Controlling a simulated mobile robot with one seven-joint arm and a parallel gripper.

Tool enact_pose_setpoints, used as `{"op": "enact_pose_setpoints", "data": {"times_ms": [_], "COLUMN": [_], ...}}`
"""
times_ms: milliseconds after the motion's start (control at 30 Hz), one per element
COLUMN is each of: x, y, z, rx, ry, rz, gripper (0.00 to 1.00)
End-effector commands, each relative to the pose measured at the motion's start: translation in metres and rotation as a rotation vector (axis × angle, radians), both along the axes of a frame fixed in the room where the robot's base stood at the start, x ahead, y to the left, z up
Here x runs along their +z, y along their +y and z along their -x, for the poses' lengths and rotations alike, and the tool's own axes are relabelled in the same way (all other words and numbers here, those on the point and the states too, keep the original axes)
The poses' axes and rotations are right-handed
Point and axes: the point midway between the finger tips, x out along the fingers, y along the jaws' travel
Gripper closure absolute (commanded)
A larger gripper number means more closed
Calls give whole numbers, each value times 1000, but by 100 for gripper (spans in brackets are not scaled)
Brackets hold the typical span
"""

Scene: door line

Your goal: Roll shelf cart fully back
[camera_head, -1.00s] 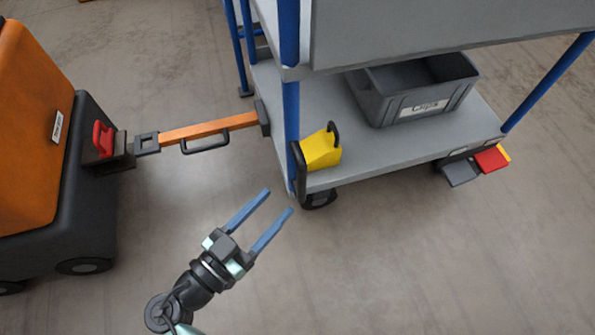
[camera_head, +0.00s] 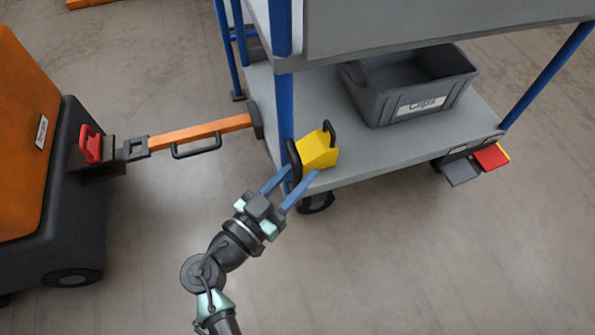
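The shelf cart (camera_head: 310,90) has blue posts and grey decks and stands on the floor at the centre and right. A black handle (camera_head: 294,160) is on its near left post, beside a yellow block (camera_head: 320,150) with a black loop on the lower deck. My gripper (camera_head: 294,175) has its two blue fingers spread apart, with their tips close to the black handle and the post. I cannot tell whether they touch or whether the handle lies between them. An orange drawbar (camera_head: 205,130) extends from the cart's left end to the coupling of an orange tug.
The orange and black tug (camera_head: 50,150) stands at the left, with a red lever (camera_head: 90,145) at its coupling. A grey bin (camera_head: 415,85) labelled Clips sits on the lower deck. A red and grey pedal (camera_head: 490,158) sticks out at the deck's right corner. The front floor is clear.

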Motion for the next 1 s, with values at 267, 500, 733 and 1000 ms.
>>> {"op": "enact_pose_setpoints", "data": {"times_ms": [267, 500, 733, 1000], "x": [0, -1, -1, -1], "y": [0, 0, 1, 1], "z": [0, 0, 0, 1], "rx": [0, 0, 1, 1], "ry": [0, 1, 1, 1], "rz": [0, 1, 0, 0], "gripper": [100, 100, 100, 100]}}
